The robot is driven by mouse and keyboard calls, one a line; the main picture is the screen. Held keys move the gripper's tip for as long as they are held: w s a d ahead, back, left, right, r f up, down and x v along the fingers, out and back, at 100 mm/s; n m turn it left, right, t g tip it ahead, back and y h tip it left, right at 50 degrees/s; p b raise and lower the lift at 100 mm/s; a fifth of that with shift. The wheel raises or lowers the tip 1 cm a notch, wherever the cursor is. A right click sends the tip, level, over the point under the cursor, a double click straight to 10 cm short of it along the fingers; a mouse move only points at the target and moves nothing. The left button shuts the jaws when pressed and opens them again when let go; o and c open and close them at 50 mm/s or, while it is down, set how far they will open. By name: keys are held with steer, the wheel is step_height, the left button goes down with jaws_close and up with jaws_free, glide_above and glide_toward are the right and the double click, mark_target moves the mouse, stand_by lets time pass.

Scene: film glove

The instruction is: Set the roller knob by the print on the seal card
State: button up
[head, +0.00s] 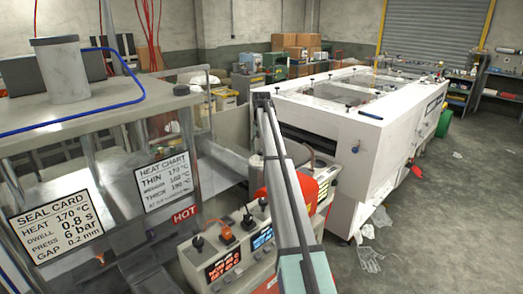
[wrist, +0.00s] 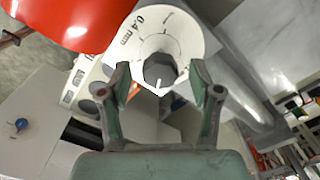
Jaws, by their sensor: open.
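The seal card (head: 55,227) is on the left machine in the head view. It reads heat 170 °C, dwell 0.8 s, press 6 bar, gap 0.2 mm. In the wrist view the roller knob (wrist: 158,67) is dark and faceted, on a white dial (wrist: 190,42) printed 0.4 mm. A white pointer (wrist: 157,90) shows at the knob's lower side; the other scale prints are too small or hidden to read. My gripper (wrist: 159,80) is open, with one finger on each side of the knob. I cannot tell whether the fingers touch it.
A heat chart (head: 167,181) hangs beside the card. A control panel (head: 235,250) with several knobs and lit displays stands below. A red rounded part (wrist: 75,20) lies close at the upper left of the dial. A large white machine (head: 340,120) stands behind.

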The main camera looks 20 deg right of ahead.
mark_target(261, 151)
steer(key=shift+r, duration=0.15)
step_height(261, 151, up, 12)
stand_by(0.4)
stand_by(0.3)
